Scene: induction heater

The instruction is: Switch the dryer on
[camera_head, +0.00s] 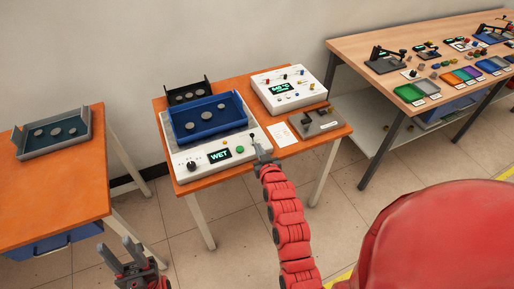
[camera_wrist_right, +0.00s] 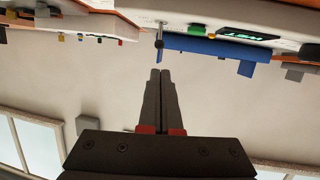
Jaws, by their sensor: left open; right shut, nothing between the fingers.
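The dryer (camera_head: 178,171) is a white box with a lit display reading WET (camera_head: 219,154), a black knob, a green button (camera_head: 240,149) and a small toggle lever at its front right. A blue tray (camera_head: 208,136) with several grey discs sits on it. My right gripper (camera_head: 262,158) is shut and empty at the dryer's front right corner. In the right wrist view the scene is upside down; the toggle lever (camera_wrist_right: 160,36) stands just beyond the shut fingertips (camera_wrist_right: 160,72), apart from them in the picture. My left gripper (camera_head: 121,256) is open and empty, low at the left.
A black tray (camera_head: 187,95) stands behind the dryer. A white box with a lit display (camera_head: 289,101) and a grey block fixture (camera_head: 314,124) are to the right. A grey tray (camera_head: 50,141) is on the left table. A wooden bench with parts stands at far right.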

